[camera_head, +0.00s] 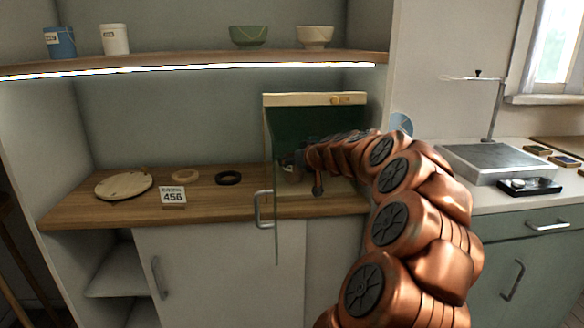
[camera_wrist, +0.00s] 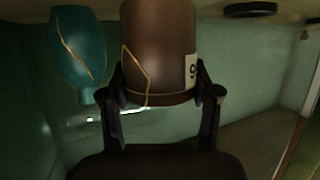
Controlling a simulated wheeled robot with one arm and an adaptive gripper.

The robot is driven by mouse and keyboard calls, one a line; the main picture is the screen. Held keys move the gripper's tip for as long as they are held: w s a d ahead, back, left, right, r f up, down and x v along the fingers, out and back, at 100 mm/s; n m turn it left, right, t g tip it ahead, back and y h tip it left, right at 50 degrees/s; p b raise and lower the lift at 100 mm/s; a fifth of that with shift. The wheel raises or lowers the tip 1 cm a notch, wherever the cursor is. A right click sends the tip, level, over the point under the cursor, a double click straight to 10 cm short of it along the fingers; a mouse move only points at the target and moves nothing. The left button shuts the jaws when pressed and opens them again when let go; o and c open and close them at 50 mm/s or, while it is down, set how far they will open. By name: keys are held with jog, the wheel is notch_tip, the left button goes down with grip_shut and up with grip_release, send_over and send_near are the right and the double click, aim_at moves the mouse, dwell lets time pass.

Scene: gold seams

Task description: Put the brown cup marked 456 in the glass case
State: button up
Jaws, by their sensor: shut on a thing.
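The brown cup (camera_wrist: 160,45) has gold seams and a white label, only partly readable, at its right edge. In the wrist view it stands between the two dark fingers of my gripper (camera_wrist: 163,92), which is shut on it. The wrist picture looks upside down, with the wooden surface along the top. The glass case (camera_head: 314,99) has a cream top frame and a green inside; its glass door stands open, with a metal handle (camera_head: 258,209). My arm reaches into the case opening. In the head view the cup is hard to make out.
A teal bottle (camera_wrist: 80,50) with a gold seam stands beside the cup in the wrist view. On the counter are a 456 card (camera_head: 173,196), a black ring (camera_head: 229,178), a tan ring (camera_head: 185,176) and a round board (camera_head: 124,185).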

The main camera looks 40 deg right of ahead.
jog(key=shift+w+d+f, duration=0.1)
jog(key=shift+w+f, duration=0.05)
jog(key=shift+f, duration=0.4)
jog(key=shift+f, duration=0.15)
jog(key=o, duration=1.3)
